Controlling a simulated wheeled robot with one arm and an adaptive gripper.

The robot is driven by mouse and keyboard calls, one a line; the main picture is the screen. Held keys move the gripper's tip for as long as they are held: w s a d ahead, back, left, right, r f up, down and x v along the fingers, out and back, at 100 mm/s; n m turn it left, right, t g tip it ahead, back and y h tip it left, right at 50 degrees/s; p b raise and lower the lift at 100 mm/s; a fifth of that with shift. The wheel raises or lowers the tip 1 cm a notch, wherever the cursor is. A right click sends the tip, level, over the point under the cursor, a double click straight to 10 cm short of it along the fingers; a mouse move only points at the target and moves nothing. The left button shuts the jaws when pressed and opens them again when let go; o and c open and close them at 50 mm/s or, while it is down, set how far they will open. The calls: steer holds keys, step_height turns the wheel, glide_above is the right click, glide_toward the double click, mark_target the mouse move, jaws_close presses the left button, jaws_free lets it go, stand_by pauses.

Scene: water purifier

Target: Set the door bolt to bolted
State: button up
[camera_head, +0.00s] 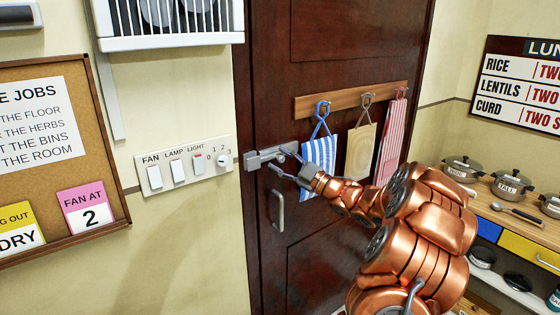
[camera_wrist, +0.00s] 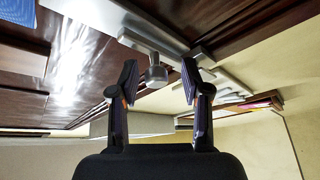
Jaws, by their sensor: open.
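The grey metal door bolt (camera_head: 262,157) is mounted at the left edge of the dark brown door (camera_head: 320,75), above the door handle. My gripper (camera_head: 281,161) is open at the right part of the bolt, its fingers partly covering it. In the wrist view, the bolt's bar (camera_wrist: 188,52) and its short round knob (camera_wrist: 157,73) show. The knob lies between the two open fingertips of my gripper (camera_wrist: 159,80), with a visible gap on each side. I cannot tell whether the bolt is bolted.
A door handle (camera_head: 278,210) is below the bolt. A switch panel (camera_head: 185,167) is on the wall at left. Cloths, including a blue striped one (camera_head: 319,160), hang from a wooden rail (camera_head: 340,101) close to my gripper. A shelf with pots (camera_head: 512,185) stands at right.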

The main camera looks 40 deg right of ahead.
steer(key=v, duration=1.1)
steer(key=shift+s+d, duration=0.15)
steer(key=shift+s, duration=0.1)
stand_by(0.3)
steer(key=w+a+f+m+g+h, duration=0.25)
steer(key=w+m+g+h, duration=0.25)
steer(key=w+m+h, duration=0.35)
steer(key=s+a+f+m+g, duration=0.1)
steer(key=s+a+g, duration=0.4)
steer(key=s+a, duration=0.5)
steer(key=s+a+f+m+g, duration=0.2)
steer(key=s+a+f+g, duration=0.2)
steer(key=s+a, duration=0.6)
steer(key=s+a+f+m+g, duration=0.2)
steer(key=s+a+g, duration=0.5)
steer(key=s, duration=1.3)
steer(key=a+f, duration=0.1)
steer(key=a, duration=0.2)
steer(key=shift+s+f, duration=0.25)
steer(key=shift+s, duration=0.15)
steer(key=shift+a+m, duration=0.1)
steer(key=shift+m, duration=0.15)
